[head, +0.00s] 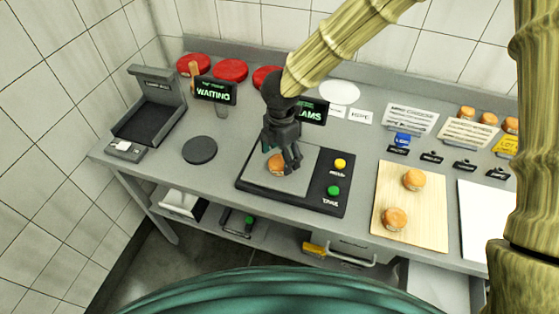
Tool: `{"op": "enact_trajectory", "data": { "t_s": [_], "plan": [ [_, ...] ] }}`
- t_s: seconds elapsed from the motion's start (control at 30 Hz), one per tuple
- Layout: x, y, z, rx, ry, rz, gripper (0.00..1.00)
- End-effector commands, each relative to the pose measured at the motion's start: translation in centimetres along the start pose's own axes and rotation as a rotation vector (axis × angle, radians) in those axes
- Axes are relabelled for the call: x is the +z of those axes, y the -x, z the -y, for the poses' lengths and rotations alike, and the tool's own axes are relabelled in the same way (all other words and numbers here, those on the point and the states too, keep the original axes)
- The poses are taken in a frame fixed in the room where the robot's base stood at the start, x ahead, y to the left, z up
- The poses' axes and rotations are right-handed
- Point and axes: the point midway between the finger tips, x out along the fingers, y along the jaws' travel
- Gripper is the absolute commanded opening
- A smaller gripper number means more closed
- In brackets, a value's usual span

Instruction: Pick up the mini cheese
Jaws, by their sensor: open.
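A mini cheese (274,166), small, round and orange-brown, sits on the grey plate of the black scale (333,172) in the head view. My gripper (284,161) is open and points down over the scale, its fingers at this cheese and partly covering it. I cannot tell whether the fingers touch it. Two similar mini cheeses stand on the wooden board (428,234) to the right: one farther back (413,180) and one nearer the front (395,218).
More small cheeses (488,118) stand at the back right, behind printed cards (466,133). A black display reading "WAITING" (214,91) and red wheels (230,71) are at the back left. A dark disc (200,150) lies left of the scale, with bare counter around it.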

Motion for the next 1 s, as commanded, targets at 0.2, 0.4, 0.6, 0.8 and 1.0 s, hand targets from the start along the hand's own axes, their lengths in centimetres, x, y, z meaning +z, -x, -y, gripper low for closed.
{"op": "enact_trajectory", "data": {
  "t_s": [0.2, 0.4, 0.6, 0.8, 1.0],
  "plan": [
    [0.0, -2.2, 0.1, -0.002, 0.002, 0.000, 0.78],
    [0.0, -2.6, 0.1, 0.000, 0.002, 0.000, 0.78],
    [0.0, -2.6, 0.1, 0.000, 0.002, 0.000, 0.60],
    [0.0, -2.6, 0.1, 0.000, 0.002, 0.000, 0.27],
    [0.0, -2.6, 0.1, 0.000, 0.002, 0.000, 0.23]
  ]
}}
